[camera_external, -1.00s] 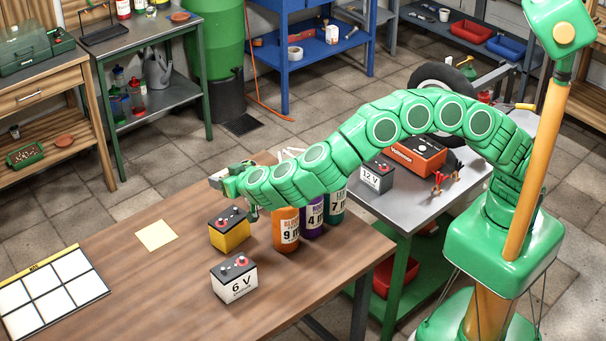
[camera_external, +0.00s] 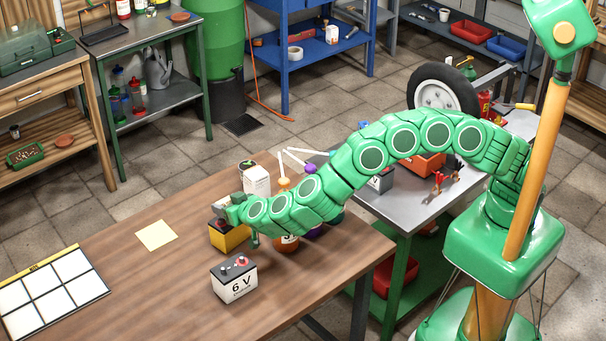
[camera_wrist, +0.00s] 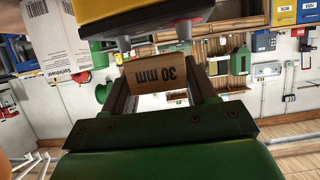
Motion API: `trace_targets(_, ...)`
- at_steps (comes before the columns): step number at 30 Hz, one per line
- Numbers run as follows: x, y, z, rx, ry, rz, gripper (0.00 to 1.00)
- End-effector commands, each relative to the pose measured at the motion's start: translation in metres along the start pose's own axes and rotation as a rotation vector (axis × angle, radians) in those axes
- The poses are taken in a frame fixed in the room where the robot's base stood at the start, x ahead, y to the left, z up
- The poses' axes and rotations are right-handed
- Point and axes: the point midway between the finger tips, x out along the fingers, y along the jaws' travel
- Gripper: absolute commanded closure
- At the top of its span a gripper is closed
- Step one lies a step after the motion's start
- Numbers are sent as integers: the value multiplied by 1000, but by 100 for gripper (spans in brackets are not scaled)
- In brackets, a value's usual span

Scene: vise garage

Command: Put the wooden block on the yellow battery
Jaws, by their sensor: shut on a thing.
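My gripper (camera_external: 230,210) is low over the yellow battery (camera_external: 233,240) on the brown table and hides most of its top. In the wrist view my gripper (camera_wrist: 162,85) is shut on the wooden block (camera_wrist: 158,74), marked "30 mm", held between the two fingers. The yellow battery also shows at the top of the wrist view (camera_wrist: 130,12), with its two grey terminals close to the block. I cannot tell whether the block touches the battery. In the external view the block is hard to make out at the fingers.
A white 6 V battery (camera_external: 235,284) stands in front of the yellow one. An orange canister (camera_external: 286,246) is partly hidden under my arm. A white carton (camera_external: 256,181) stands behind. A yellow note (camera_external: 156,235) and a white grid sheet (camera_external: 50,291) lie left.

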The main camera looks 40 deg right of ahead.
Motion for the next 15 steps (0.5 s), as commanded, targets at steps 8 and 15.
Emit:
trace_targets(8,1,0,1,0,1,0,73)
trace_targets(15,3,0,6,0,1,0,73)
